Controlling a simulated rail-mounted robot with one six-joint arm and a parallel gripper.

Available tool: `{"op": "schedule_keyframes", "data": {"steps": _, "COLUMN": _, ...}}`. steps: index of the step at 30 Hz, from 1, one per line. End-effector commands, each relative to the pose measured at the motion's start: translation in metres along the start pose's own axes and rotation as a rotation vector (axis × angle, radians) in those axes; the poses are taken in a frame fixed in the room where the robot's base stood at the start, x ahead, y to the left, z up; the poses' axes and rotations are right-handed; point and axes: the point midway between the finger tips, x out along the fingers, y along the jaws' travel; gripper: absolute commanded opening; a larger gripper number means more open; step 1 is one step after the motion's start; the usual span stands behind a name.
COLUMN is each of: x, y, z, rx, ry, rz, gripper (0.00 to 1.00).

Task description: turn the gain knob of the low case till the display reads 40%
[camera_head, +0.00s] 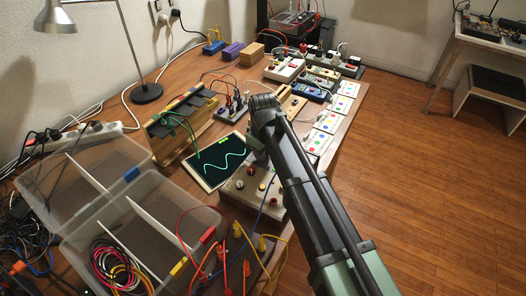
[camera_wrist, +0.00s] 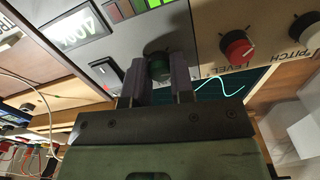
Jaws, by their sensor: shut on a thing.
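The low case (camera_head: 235,193) is a pale box on the bench, under and left of my arm in the head view. In the wrist view its grey panel (camera_wrist: 125,45) shows a lit display (camera_wrist: 77,33), whose tilted white digits I cannot read surely.
A dark screen with a green wave (camera_head: 222,160) lies just behind the case. Clear divided bins (camera_head: 150,235) and loose cables stand at the left and front. Instruments and dotted cards (camera_head: 328,121) line the bench's right side.

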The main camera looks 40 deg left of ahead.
Motion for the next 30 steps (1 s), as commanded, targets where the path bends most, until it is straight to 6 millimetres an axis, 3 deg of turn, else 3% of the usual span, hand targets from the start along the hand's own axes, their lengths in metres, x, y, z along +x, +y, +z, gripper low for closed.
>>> {"op": "schedule_keyframes", "data": {"steps": 1, "x": 0.0, "y": 0.0, "z": 0.0, "rx": 0.0, "ry": -0.001, "rz": 0.0, "gripper": 0.0}}
{"op": "schedule_keyframes", "data": {"steps": 2, "x": 0.0, "y": 0.0, "z": 0.0, "rx": 0.0, "ry": -0.001, "rz": 0.0, "gripper": 0.27}}
{"op": "schedule_keyframes", "data": {"steps": 6, "x": 0.0, "y": 0.0, "z": 0.0, "rx": 0.001, "ry": -0.001, "rz": 0.0, "gripper": 0.48}}
{"op": "schedule_keyframes", "data": {"steps": 17, "x": -0.007, "y": 0.0, "z": 0.0, "rx": 0.001, "ry": 0.0, "rz": 0.0, "gripper": 0.48}}
{"op": "schedule_keyframes", "data": {"steps": 30, "x": -0.104, "y": 0.0, "z": 0.0, "rx": 0.001, "ry": 0.0, "rz": 0.0, "gripper": 0.48}}
